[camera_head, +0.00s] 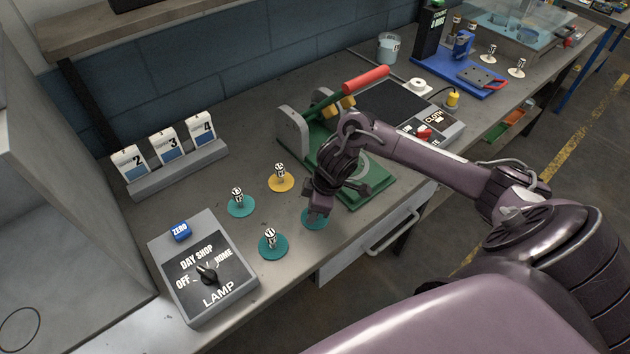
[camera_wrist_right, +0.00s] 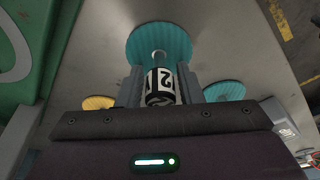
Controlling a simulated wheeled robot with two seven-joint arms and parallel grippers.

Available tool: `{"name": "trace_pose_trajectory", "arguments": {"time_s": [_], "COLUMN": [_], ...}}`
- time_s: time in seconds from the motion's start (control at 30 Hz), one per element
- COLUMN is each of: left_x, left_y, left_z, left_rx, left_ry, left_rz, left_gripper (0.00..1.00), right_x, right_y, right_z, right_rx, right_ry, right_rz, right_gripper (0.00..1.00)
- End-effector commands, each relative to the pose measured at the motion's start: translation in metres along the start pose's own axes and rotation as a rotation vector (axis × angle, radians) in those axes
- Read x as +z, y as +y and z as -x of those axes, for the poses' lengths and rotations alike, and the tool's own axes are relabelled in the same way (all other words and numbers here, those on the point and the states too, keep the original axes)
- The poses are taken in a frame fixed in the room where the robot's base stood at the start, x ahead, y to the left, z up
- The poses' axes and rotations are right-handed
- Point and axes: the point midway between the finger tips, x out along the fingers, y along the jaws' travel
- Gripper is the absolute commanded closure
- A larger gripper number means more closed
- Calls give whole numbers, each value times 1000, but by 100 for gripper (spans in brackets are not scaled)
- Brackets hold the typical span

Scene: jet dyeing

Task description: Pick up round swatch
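The round swatch at my right gripper is a teal disc (camera_head: 314,219) with an upright post, partly hidden by the gripper in the head view. In the right wrist view its teal disc (camera_wrist_right: 160,42) and the black-and-white post marked 2 (camera_wrist_right: 160,87) show clearly. My right gripper (camera_head: 322,203) is over this swatch, its fingers close against both sides of the post. I cannot tell whether the disc is off the table. Other round swatches stand nearby: a yellow one (camera_head: 281,183), a teal one (camera_head: 240,207) and another teal one (camera_head: 271,248). My left gripper is not in view.
A lamp control box (camera_head: 205,270) stands at the front left, and a numbered card rack (camera_head: 178,168) behind it. A green press with a red handle (camera_head: 366,79) is close to my right arm. A drawer (camera_head: 372,238) is below the table's front edge.

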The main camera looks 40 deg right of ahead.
Motion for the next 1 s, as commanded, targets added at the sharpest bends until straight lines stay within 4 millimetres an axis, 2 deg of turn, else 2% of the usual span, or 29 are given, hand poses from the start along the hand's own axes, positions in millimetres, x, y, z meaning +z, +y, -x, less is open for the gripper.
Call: {"name": "trace_pose_trajectory", "arguments": {"time_s": [0.03, 0.23, 0.53, 0.67, 0.87, 0.97, 1.0], "left_x": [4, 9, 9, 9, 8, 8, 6], "left_y": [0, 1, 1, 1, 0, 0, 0], "left_z": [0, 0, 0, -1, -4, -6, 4], "left_rx": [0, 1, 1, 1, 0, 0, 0], "left_ry": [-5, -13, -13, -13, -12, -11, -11], "left_rz": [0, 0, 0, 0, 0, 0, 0], "left_gripper": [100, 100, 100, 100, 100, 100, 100], "right_x": [0, 0, -1, -3, -11, -18, -22], "right_y": [0, 0, 0, 1, 2, 2, 4], "right_z": [0, 0, 2, 9, 37, 60, 78], "right_rx": [0, 0, 1, 2, 5, 8, 11], "right_ry": [0, 0, 1, 4, 5, 5, 3], "right_rz": [0, 0, 0, 2, 4, 4, 6], "right_gripper": [74, 100, 100, 100, 100, 100, 100]}}
